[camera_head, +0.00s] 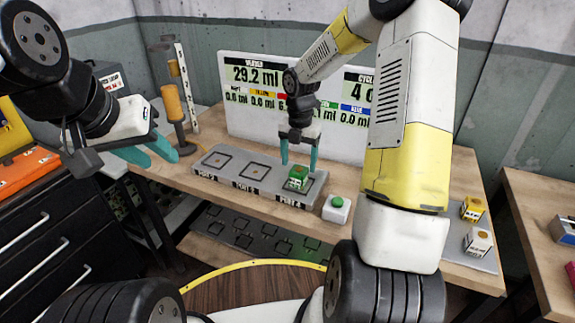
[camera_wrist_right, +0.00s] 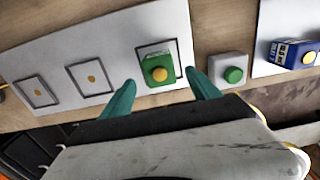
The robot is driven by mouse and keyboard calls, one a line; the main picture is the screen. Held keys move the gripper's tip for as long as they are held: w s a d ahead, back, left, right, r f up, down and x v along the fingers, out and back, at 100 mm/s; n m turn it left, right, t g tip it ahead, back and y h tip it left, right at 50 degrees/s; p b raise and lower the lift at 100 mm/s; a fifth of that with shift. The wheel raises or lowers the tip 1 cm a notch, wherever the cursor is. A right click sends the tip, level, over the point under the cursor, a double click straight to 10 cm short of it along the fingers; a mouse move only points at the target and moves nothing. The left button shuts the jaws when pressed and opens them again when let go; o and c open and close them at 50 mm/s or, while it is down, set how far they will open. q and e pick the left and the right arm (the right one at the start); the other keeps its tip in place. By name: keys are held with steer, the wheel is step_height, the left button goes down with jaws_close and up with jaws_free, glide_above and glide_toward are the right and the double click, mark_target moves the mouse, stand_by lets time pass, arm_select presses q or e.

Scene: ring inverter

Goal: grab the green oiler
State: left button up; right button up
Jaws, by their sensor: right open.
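I see no clear contact. My left gripper (camera_head: 163,160) is open and empty at the left, near the table's edge.
A white block with a green button (camera_head: 337,204) stands right of the oiler. A display board (camera_head: 240,100) stands behind. A blue box (camera_wrist_right: 290,53) and yellow and white boxes (camera_head: 477,241) are further right.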

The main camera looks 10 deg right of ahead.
mark_target(299, 170)
step_height(299, 170, down, 6)
steer(key=shift+w+d+r, duration=0.1)
steer(key=shift+w+r, duration=0.05)
steer(key=shift+r, duration=0.1)
steer(key=c, duration=1.5)
steer(key=shift+c, duration=0.2)
steer(key=shift+r, duration=0.2)
